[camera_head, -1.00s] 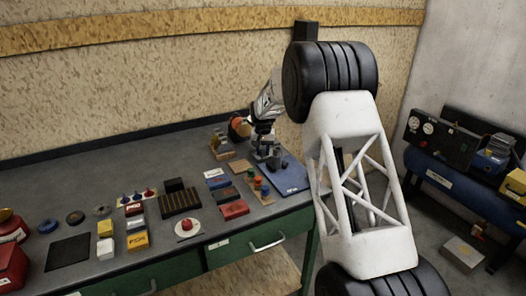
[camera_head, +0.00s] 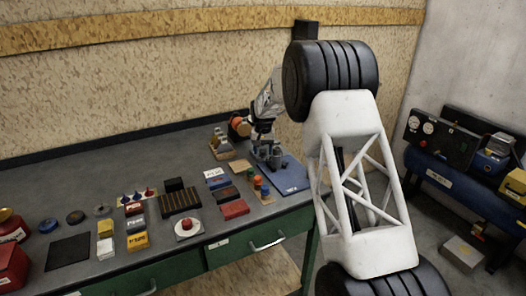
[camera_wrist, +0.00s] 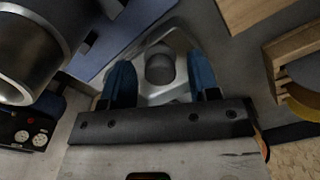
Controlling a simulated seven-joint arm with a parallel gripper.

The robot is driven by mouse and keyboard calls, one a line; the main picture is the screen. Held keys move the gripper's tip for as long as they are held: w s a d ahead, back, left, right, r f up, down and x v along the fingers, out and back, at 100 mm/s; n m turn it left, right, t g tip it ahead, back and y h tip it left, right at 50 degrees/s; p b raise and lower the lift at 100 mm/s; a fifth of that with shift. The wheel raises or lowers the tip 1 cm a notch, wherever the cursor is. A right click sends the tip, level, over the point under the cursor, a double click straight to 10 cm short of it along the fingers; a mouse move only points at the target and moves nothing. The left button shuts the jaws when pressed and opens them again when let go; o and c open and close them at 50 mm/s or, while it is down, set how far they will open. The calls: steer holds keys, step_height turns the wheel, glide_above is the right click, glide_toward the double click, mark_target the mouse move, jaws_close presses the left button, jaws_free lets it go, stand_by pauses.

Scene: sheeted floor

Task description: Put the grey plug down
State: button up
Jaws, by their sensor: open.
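My gripper (camera_wrist: 163,85) is open in the wrist view, its two blue fingertips standing apart. Between them is a dark grey round piece, seemingly the grey plug (camera_wrist: 160,66), set against a pale grey metal shape. I cannot tell whether it touches either finger or what it rests on. In the head view my gripper (camera_head: 263,150) is low over the far right end of the bench, by the blue mat (camera_head: 291,181). The plug cannot be told apart there.
A dark metal cylinder (camera_wrist: 32,50) stands close at upper left in the wrist view. Wooden pieces (camera_wrist: 292,60) lie at right. The bench (camera_head: 110,173) has clear room at the back; several coloured blocks and small parts crowd its front.

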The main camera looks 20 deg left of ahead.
mark_target(264, 150)
step_height(264, 150, up, 12)
stand_by(0.6)
stand_by(0.7)
steer(key=s+d+r, duration=0.5)
steer(key=d+r, duration=0.1)
steer(key=d, duration=0.4)
steer(key=s+d+r, duration=0.6)
steer(key=d+r, duration=0.1)
steer(key=d, duration=0.3)
steer(key=s+d+r+m+t, duration=0.1)
steer(key=s+d+r, duration=0.2)
steer(key=s+d, duration=0.45)
steer(key=s+d+r+m, duration=0.1)
steer(key=s+d+r, duration=0.2)
steer(key=s+d, duration=0.45)
steer(key=s+d+f, duration=0.3)
steer(key=s+d, duration=0.2)
steer(key=s, duration=0.7)
steer(key=s+d+f+t, duration=0.1)
steer(key=s+d+f, duration=0.2)
steer(key=s, duration=0.9)
steer(key=s+d+f+m, duration=0.1)
steer(key=s+d+f, duration=0.2)
steer(key=s+d, duration=0.5)
steer(key=s, duration=0.4)
steer(key=shift+s+d+t, duration=0.15)
steer(key=shift+s+t, duration=0.1)
steer(key=shift+t, duration=0.05)
